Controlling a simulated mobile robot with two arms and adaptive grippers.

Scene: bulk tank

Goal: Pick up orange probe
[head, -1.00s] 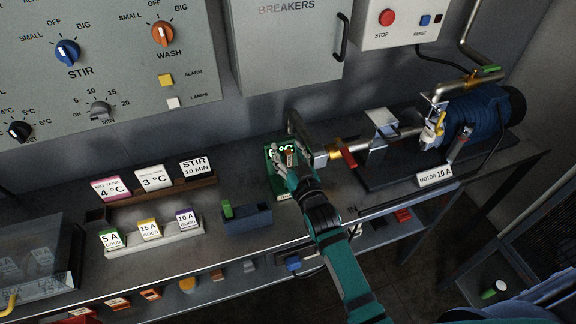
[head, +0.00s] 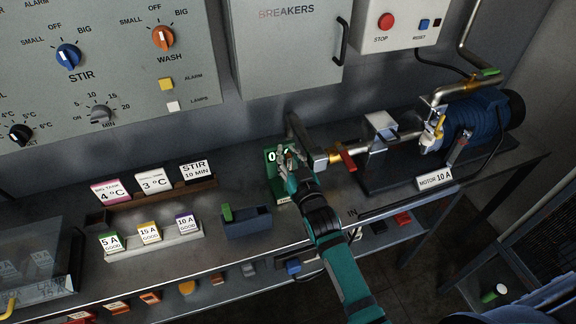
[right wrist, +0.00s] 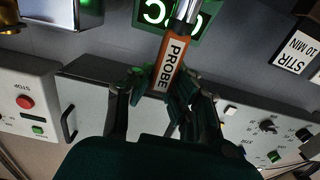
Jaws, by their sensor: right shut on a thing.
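The orange probe (right wrist: 170,64), with a white PROBE label and a metal end, stands out in the right wrist view between my right gripper's fingers (right wrist: 160,88). The gripper is shut on it. In the head view my right gripper (head: 289,163) is in front of a green display unit (head: 271,169) on the bench and hides most of the probe. The unit's lit digits (right wrist: 160,12) also show in the right wrist view, just behind the probe's metal end. I cannot tell whether the probe is clear of the unit. My left gripper is not in view.
A metal pipe with a red-handled valve (head: 347,160) is close to the right of the gripper. A dark block with a green piece (head: 247,222) and a tray of fuse cards (head: 180,238) are to the left. The breaker cabinet (head: 287,50) is behind.

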